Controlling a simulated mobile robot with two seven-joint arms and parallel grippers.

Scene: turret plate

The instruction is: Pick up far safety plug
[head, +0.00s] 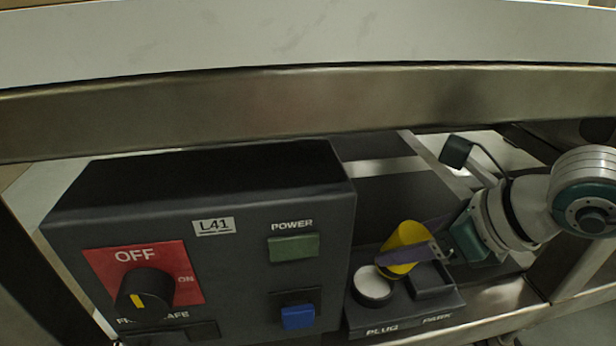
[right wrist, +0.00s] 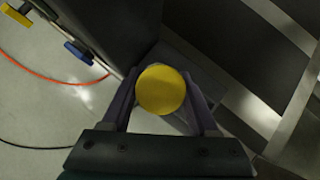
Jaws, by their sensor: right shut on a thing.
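The safety plug is a yellow cylinder (head: 403,237), tilted, at the right of the control box in the head view. My right gripper (head: 408,253) comes in from the right and is shut on it, with a purple finger across its side. In the right wrist view the plug's round yellow end (right wrist: 161,90) sits between the two fingers. The plug is over the small dark holder (head: 400,316) marked PLUG and PARK, by a round white-topped seat (head: 372,284) and a square recess (head: 433,279). I cannot tell whether it touches the holder. My left gripper is not in view.
A dark control box (head: 236,245) marked L41 stands close on the left, with a rotary switch (head: 145,289) by OFF. A metal beam (head: 250,105) runs above. An orange cable (right wrist: 52,76) lies on the floor in the right wrist view.

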